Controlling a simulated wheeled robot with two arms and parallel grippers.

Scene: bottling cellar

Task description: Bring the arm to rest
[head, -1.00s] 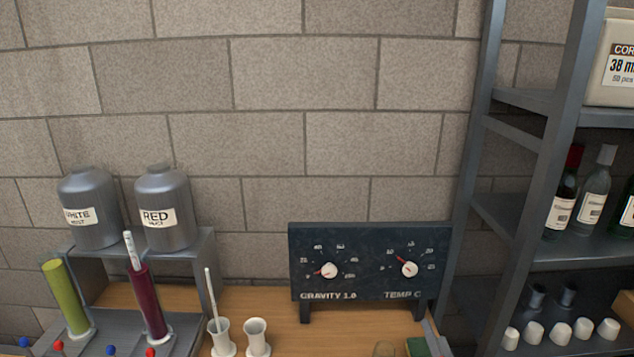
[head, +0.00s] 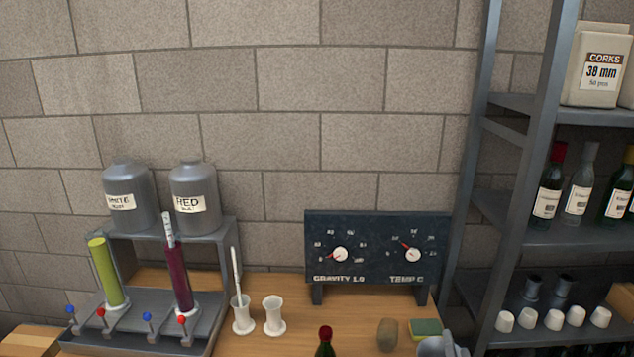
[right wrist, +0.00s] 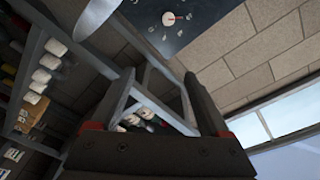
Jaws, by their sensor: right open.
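My right gripper (right wrist: 160,76) shows in the right wrist view. Its two dark fingers stand apart with nothing held between them, and the shelf's grey frame shows behind the gap. In the head view, a grey piece (head: 442,346) at the bottom edge, right of the sponge, looks like part of my right arm; its fingers cannot be made out there. My left gripper is in neither view.
The wooden bench (head: 285,293) bears a gauge panel (head: 378,250), two white cups, a cork-coloured lump (head: 387,334), a sponge (head: 426,327) and a dark bottle (head: 325,342). A rack (head: 160,318) holds two cylinders. A metal shelf (head: 545,107) with bottles stands right.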

